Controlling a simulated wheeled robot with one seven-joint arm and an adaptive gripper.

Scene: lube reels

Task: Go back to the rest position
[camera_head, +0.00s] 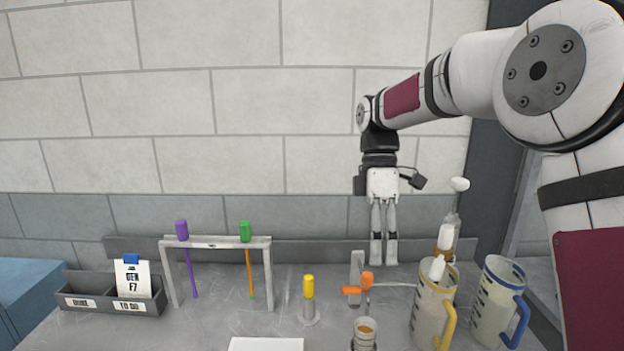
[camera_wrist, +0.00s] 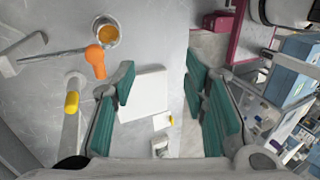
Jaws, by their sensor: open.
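My gripper (camera_head: 383,252) hangs pointing down above the back of the grey bench (camera_head: 215,320), in front of the wall and clear of the bench objects. In the wrist view its two teal-padded fingers (camera_wrist: 160,88) stand wide apart with nothing between them. The gripper is open and empty. Through the gap I see a white sheet (camera_wrist: 143,93) on the bench below.
A rack (camera_head: 213,242) holds purple- and green-handled tools at left. A yellow-handled tool (camera_head: 308,288) stands upright. An orange-headed item (camera_head: 366,280), a small cup (camera_head: 365,327) and two jugs (camera_head: 490,300) (camera_head: 425,315) stand right. A grey card tray (camera_head: 85,303) sits far left.

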